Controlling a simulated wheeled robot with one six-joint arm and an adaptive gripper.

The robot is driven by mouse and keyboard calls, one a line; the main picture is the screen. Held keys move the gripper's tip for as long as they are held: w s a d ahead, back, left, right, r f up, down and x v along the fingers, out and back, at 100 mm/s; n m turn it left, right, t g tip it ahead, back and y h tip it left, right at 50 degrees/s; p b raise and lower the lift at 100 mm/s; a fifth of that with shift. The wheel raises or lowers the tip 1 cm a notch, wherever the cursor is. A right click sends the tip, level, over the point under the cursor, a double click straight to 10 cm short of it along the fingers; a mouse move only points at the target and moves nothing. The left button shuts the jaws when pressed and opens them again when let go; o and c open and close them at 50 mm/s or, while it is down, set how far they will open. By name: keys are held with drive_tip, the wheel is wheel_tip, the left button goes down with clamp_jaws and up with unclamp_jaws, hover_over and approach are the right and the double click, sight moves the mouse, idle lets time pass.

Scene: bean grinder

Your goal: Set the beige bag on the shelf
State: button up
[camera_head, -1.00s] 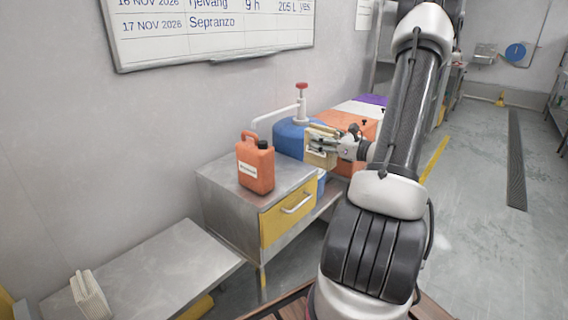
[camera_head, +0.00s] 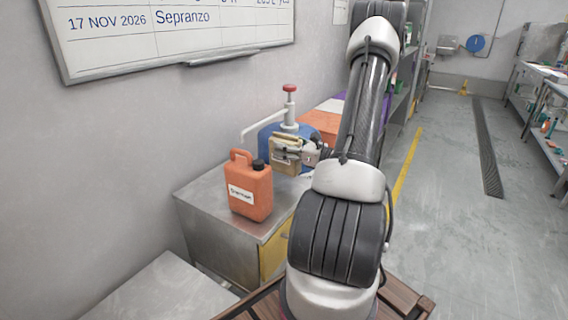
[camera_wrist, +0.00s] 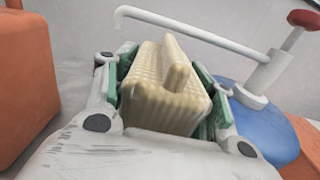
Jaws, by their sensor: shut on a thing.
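The beige bag (camera_wrist: 165,85) is a ribbed, block-like thing between the green-padded fingers of my gripper (camera_wrist: 163,92) in the wrist view. My gripper is shut on it from both sides. In the head view the bag (camera_head: 284,153) is held up by my gripper (camera_head: 292,152), just in front of a blue container and right of the orange canister. Part of the bag is hidden by the gripper. A grey shelf rack (camera_head: 404,82) stands at the back, partly behind my arm.
An orange canister (camera_head: 249,190) stands on the metal cabinet (camera_head: 212,210). A blue container (camera_wrist: 245,120) with a red-topped pump is close by. Orange and purple containers are farther back. A lower metal table (camera_head: 165,290) is at front left. The floor at right is clear.

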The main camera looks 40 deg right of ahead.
drive_tip(key=shift+f, duration=2.45)
drive_tip(key=shift+f, duration=0.1)
drive_tip(key=o, duration=1.5)
drive_tip(key=shift+c, duration=0.2)
drive_tip(key=shift+s+d, duration=0.1)
drive_tip(key=shift+s, duration=0.05)
drive_tip(key=v, duration=1.1)
drive_tip(key=shift+s, duration=0.35)
drive_tip(key=shift+d, duration=0.1)
